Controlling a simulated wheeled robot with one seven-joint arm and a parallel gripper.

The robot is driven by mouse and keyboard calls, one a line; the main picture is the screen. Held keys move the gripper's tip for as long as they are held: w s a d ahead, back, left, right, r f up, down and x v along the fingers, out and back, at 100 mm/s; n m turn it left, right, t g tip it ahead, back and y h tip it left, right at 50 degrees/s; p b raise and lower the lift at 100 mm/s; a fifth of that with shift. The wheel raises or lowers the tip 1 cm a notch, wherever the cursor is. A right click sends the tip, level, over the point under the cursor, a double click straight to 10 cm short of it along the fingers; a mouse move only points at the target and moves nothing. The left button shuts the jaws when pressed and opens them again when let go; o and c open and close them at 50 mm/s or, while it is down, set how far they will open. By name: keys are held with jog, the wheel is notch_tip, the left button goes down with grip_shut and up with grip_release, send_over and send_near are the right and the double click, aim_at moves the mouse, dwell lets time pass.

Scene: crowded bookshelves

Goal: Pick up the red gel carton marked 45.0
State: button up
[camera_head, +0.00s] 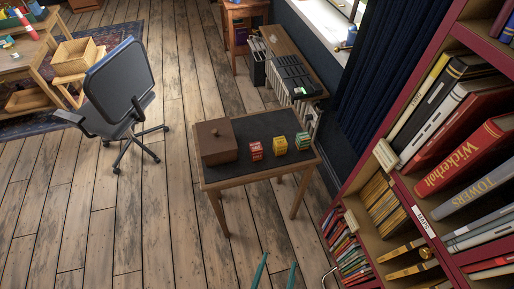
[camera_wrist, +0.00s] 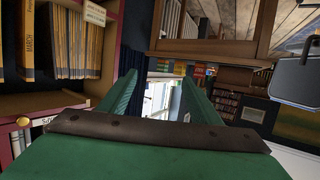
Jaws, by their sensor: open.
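A small red carton (camera_head: 255,151) stands on the dark top of a small wooden table (camera_head: 224,180), just right of a brown lidded box (camera_head: 217,142). A yellow carton (camera_head: 280,146) and a greenish carton (camera_head: 303,141) stand to its right in a row, with gaps between them. The markings are too small to read. My gripper (camera_head: 276,274) shows only as two green fingertips at the bottom edge of the head view, apart and well in front of the table. In the wrist view my gripper (camera_wrist: 163,85) is open, with nothing between its fingers. I cannot make out the cartons there.
A red-framed bookshelf (camera_head: 405,190) full of books rises close on the right; it also shows at the left of the wrist view (camera_wrist: 103,45). An office chair (camera_head: 118,90) stands left of the table. Bare wooden floor lies in front and left of the table.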

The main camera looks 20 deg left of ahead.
jog(key=w+a+f+y, duration=0.15)
jog(key=w+f, duration=0.25)
jog(key=w, duration=0.4)
jog(key=n+g+y, duration=0.3)
jog(key=n+y, duration=0.3)
jog(key=n, duration=0.1)
send_near(258, 152)
jog(key=w+a, duration=0.1)
jog(key=w, duration=0.1)
jog(key=x, duration=0.7)
jog(key=f+x, duration=0.1)
jog(key=x, duration=0.2)
jog(key=shift+a+f, duration=0.1)
jog(key=shift+a, duration=0.15)
jog(key=c, duration=1.2)
